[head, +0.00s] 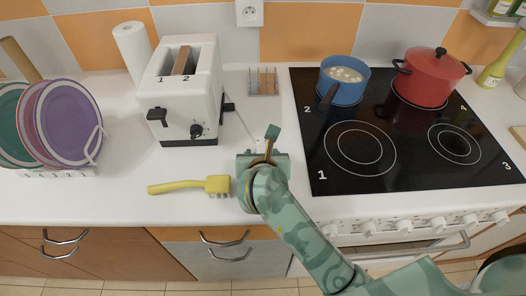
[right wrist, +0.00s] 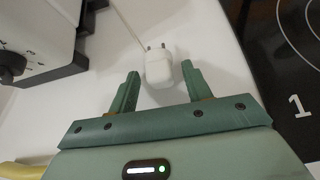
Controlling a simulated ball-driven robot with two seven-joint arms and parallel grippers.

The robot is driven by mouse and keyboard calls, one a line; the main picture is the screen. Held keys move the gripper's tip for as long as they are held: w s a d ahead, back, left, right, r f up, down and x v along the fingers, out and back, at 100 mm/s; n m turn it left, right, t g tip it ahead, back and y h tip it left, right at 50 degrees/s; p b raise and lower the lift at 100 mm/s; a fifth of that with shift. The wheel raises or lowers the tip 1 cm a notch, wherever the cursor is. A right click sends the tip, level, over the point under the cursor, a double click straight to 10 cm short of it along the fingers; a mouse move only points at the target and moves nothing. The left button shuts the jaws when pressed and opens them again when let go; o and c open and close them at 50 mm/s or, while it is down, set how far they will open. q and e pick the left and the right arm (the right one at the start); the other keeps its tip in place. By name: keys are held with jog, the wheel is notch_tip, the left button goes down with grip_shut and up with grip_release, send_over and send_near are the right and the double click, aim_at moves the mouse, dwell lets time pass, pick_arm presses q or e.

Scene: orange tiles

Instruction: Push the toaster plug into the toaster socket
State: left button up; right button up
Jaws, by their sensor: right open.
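The white toaster plug (right wrist: 159,68) lies on the white counter with its two metal pins pointing away from my right gripper. In the right wrist view my right gripper (right wrist: 160,84) is open, with one green finger on each side of the plug's rear part and visible gaps. In the head view my right gripper (head: 268,147) is over the counter, right of the white toaster (head: 186,88), and hides the plug. The white socket (head: 249,13) is on the tiled wall, behind and above the counter. My left gripper is not in view.
A yellow brush (head: 190,186) lies just left of my right gripper. A small rack (head: 263,82) stands behind it. The black hob (head: 400,130), with a blue pot (head: 343,85) and a red pot (head: 432,80), is on the right. Plates (head: 70,122) stand at left.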

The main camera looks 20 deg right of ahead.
aim_at(263, 144)
jog(key=c, duration=0.8)
jog(key=shift+r+p, duration=1.75)
jog(key=shift+r, duration=0.35)
jog(key=shift+c, duration=0.2)
